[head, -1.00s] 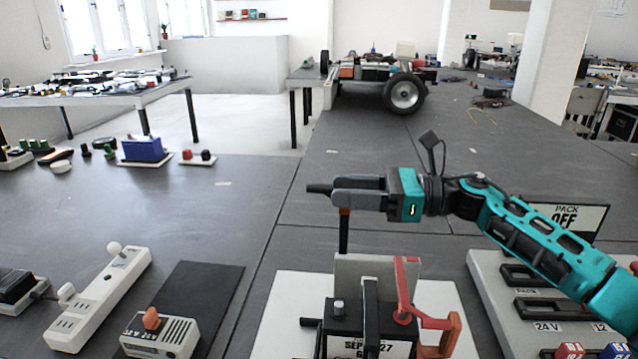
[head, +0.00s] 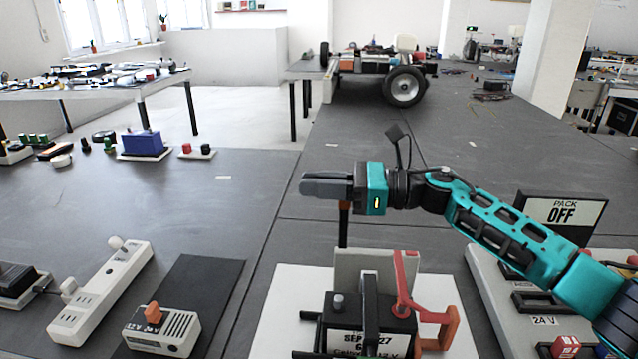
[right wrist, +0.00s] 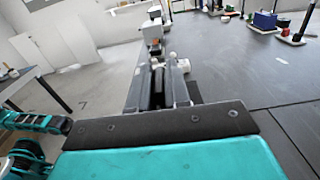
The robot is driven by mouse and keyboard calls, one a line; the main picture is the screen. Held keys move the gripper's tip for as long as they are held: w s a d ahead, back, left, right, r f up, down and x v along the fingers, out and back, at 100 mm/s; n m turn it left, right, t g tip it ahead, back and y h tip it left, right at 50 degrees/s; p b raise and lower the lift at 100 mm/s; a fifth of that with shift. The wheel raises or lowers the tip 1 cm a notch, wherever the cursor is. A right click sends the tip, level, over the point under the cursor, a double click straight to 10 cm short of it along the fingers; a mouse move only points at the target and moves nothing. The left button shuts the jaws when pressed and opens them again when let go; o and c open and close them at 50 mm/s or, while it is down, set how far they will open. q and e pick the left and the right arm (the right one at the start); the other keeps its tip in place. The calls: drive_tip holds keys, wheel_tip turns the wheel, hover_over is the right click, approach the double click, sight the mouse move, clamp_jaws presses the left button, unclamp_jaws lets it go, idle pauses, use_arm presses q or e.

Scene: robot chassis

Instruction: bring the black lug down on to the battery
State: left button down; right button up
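The battery (head: 343,318) is a black block with a dated label and stands on a white board at the bottom middle in the head view. A dark post with an orange band (head: 344,209) rises behind it. My right gripper (head: 306,185) is level above the battery, pointing left, its fingers over the top of the post. In the right wrist view its two fingers (right wrist: 160,68) stand apart with something dark between them. I cannot tell whether that is the black lug or the mat behind. The lug is not clearly visible.
A red lever (head: 403,285) stands on the battery's right side, close under my right arm. A "PACK OFF" sign (head: 562,213) and switch panel are at right. A radio-like box (head: 162,331), black mat (head: 208,285) and power strip (head: 102,292) are at left.

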use_arm(q)
drive_tip(key=shift+d, duration=0.1)
use_arm(e)
clamp_jaws()
use_arm(q)
drive_tip(key=shift+f, duration=0.1)
use_arm(e)
drive_tip(key=shift+f, duration=0.1)
